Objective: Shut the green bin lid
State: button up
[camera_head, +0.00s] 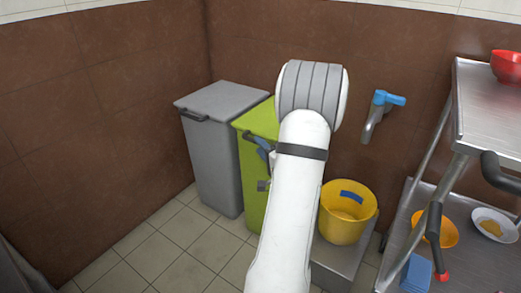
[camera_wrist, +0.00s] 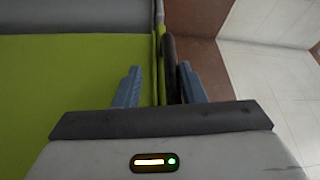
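The green bin (camera_head: 251,185) stands in the corner, partly hidden behind my arm. Its green lid (camera_head: 262,115) looks flat on top of the bin; its right part is hidden. My gripper (camera_head: 262,148) is at the front upper edge of the bin, partly hidden by my arm. In the wrist view, my blue fingers (camera_wrist: 162,85) are apart. The lid's dark handle (camera_wrist: 169,65) and the green edge lie between them, beside the broad green lid top (camera_wrist: 70,85). I cannot tell whether either finger touches the handle.
A grey bin (camera_head: 215,150) stands close on the left. A yellow bucket (camera_head: 342,228) sits on a low grey step to the right. A blue-handled tap (camera_head: 385,105) is on the brown wall. A metal cart (camera_head: 490,110) stands at right. Tiled floor (camera_head: 165,250) is clear at front left.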

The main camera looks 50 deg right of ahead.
jog(key=p+v, duration=0.1)
jog(key=v, duration=0.6)
jog(key=shift+s+p, duration=0.3)
jog(key=shift+p, duration=0.1)
